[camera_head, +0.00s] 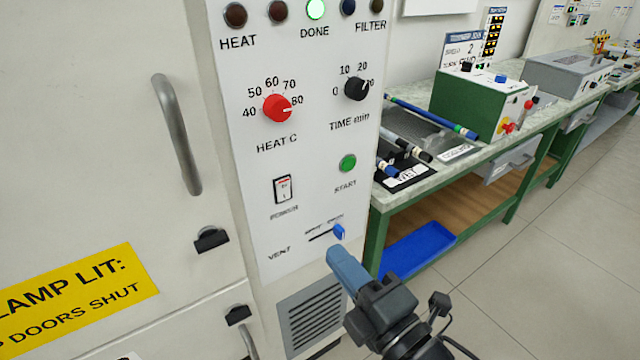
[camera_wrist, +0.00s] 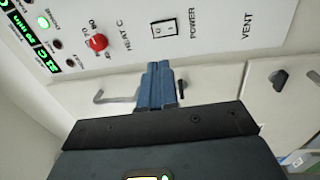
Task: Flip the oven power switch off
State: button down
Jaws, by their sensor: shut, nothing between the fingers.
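The power switch (camera_head: 283,189) is a small white rocker in a black frame on the oven's control panel, above the word POWER. In the wrist view the switch (camera_wrist: 164,28) shows near the top, beyond the fingertips. I cannot tell for sure which way the rocker is tipped. My gripper (camera_head: 343,262) is in front of the panel, below and right of the switch, near the blue vent slider (camera_head: 339,232). Its blue fingers (camera_wrist: 155,75) are closed together with nothing between them. It is apart from the switch.
The panel also bears a red heat knob (camera_head: 277,108), a black time knob (camera_head: 356,88), a green start button (camera_head: 347,162) and a lit green DONE lamp (camera_head: 316,9). Door handles (camera_head: 176,135) stick out at left. A green-framed bench (camera_head: 440,178) stands at right.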

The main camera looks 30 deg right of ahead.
aim_at(284, 187)
jog(key=shift+w+d+r, duration=0.1)
jog(key=shift+w+d, duration=0.1)
jog(key=w+p, duration=0.1)
jog(key=w, duration=0.3)
jog(key=w+r+p, duration=0.1)
jog(key=w, duration=0.3)
jog(key=w+p, duration=0.2)
jog(key=w, duration=0.3)
jog(key=shift+r, duration=0.4)
jog(key=shift+w, duration=0.45)
jog(key=shift+f, duration=0.1)
